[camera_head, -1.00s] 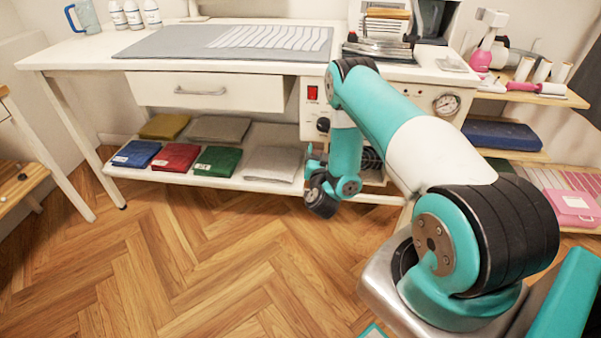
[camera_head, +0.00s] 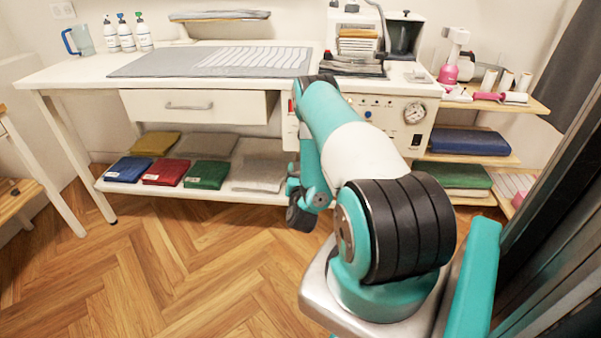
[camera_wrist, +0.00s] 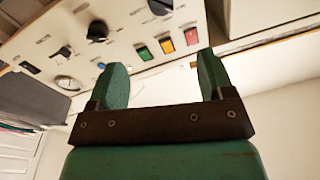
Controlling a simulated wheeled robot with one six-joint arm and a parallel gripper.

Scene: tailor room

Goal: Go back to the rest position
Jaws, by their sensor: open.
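My gripper (camera_wrist: 160,85) is open in the wrist view, with its two green fingers apart and nothing between them. Beyond the fingers is the front panel of the white machine (camera_wrist: 120,50), with black knobs, a gauge and green, yellow and red switches. In the head view my arm is folded downward in front of the ironing table, and the gripper end is mostly hidden behind the arm links.
The white ironing table (camera_head: 75,77) has a grey mat (camera_head: 150,66) on top and folded fabrics (camera_head: 166,172) on its lower shelf. A side shelf (camera_head: 520,106) with thread spools stands right. A dark upright structure (camera_head: 560,190) is at far right. The wood floor (camera_head: 180,270) is clear at front left.

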